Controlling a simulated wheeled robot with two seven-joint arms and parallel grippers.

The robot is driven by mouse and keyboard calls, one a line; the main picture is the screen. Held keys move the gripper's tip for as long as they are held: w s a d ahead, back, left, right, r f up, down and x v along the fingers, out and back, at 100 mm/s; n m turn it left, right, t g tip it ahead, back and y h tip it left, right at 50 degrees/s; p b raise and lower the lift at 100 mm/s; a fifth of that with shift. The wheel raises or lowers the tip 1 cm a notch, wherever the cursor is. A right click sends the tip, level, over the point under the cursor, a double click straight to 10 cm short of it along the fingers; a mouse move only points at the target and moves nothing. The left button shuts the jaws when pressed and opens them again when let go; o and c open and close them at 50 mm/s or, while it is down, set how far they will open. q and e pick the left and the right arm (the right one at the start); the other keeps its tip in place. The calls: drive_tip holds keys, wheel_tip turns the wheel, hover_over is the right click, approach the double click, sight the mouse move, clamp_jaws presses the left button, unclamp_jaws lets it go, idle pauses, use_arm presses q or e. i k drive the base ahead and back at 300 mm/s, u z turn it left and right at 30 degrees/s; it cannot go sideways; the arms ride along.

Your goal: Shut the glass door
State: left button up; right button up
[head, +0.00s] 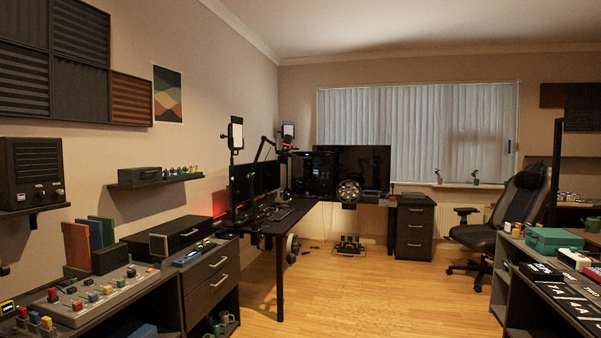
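I cannot make out a glass door for certain in the head view. A tall dark upright post (556,175) stands at the right behind the office chair; I cannot tell whether it is the edge of a door or part of a shelf. The window (415,135) in the back wall is covered by pale vertical blinds. Neither of my grippers is in view.
A black corner desk (265,226) with monitors and a racing wheel (349,191) fills the back left. A low cabinet (210,290) stands at the left, a black chair (515,205) and a loaded shelf unit (520,290) at the right. The wooden floor (390,300) between is clear.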

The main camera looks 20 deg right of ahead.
sight(300, 168)
drive_tip(key=z, duration=0.35)
drive_tip(key=i, duration=1.1)
drive_tip(key=z, duration=0.95)
drive_tip(key=i, duration=2.6)
drive_tip(key=z, duration=0.25)
drive_tip(key=i, duration=2.65)
drive_tip(key=u, duration=1.05)
drive_tip(key=i, duration=1.65)
drive_tip(key=u, duration=1.05)
